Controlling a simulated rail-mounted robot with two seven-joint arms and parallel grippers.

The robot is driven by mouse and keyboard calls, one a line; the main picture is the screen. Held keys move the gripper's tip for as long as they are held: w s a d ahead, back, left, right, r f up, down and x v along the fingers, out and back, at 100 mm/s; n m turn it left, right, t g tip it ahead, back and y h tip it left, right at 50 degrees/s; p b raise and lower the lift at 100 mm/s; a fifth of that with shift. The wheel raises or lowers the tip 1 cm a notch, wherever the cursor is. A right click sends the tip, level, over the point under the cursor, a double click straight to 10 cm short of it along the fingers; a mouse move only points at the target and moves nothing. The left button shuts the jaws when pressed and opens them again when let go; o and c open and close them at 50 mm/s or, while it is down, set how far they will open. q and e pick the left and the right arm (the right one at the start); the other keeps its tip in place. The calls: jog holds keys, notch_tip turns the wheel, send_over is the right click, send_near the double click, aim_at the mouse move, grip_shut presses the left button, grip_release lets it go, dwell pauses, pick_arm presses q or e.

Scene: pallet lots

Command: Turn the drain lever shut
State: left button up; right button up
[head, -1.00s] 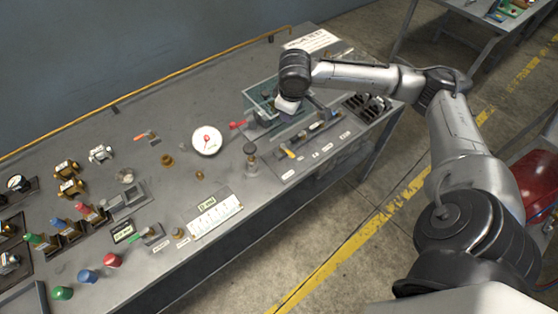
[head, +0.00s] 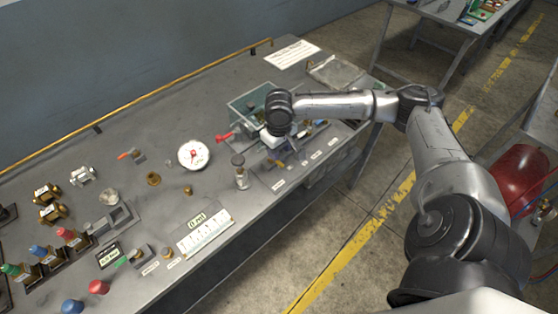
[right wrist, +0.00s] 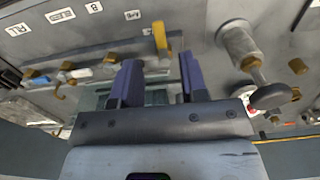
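A row of small levers sits on a labelled panel (head: 268,178) at the front of the bench. My left gripper is out of view.
A glass-sided tank (head: 250,103) with a red lever (head: 226,136) stands behind the gripper. A shallow tray (head: 335,73) lies at the far right end.

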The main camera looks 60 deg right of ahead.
aim_at(279, 162)
jog(key=shift+f+b, duration=0.4)
jog(key=shift+f, duration=2.15)
grip_shut()
